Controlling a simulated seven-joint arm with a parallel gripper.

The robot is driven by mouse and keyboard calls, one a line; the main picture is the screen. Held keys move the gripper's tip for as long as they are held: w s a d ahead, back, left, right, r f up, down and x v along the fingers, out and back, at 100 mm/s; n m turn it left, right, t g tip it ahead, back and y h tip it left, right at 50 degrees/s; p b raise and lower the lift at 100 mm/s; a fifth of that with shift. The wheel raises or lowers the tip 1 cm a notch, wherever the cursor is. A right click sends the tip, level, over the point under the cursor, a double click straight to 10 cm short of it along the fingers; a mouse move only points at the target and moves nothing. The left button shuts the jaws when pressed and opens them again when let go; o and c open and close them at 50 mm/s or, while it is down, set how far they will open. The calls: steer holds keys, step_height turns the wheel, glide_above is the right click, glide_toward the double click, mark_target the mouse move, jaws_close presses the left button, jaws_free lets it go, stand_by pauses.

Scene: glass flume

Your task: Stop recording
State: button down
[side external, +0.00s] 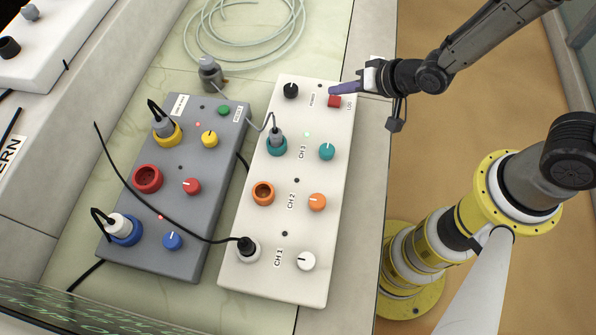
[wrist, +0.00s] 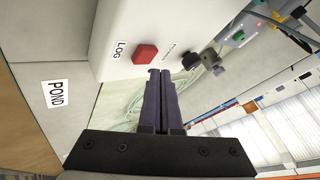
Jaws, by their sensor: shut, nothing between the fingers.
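The white box (side external: 290,230) has a square red button (side external: 334,102) marked LOG near its far right corner. The same red button (wrist: 145,53) shows in the wrist view, just ahead and left of the fingertips. My gripper (side external: 333,91) is shut and empty, its purple fingers reaching in from the right. The paired fingertips (wrist: 160,72) look very close to the button; I cannot tell whether they touch it. A black knob (side external: 291,91) sits left of the button, and a small green light (side external: 306,134) shows on the box.
The white box carries several coloured knobs and sockets, with plugs and a black cable (side external: 180,222). A grey box (side external: 183,255) with a green button (side external: 224,111) stands to its left. A coiled pale tube (side external: 245,50) lies behind. A POND label (wrist: 57,93) shows in the wrist view.

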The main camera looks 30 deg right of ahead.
mark_target(339, 103)
step_height(339, 103, up, 6)
stand_by(0.8)
stand_by(0.6)
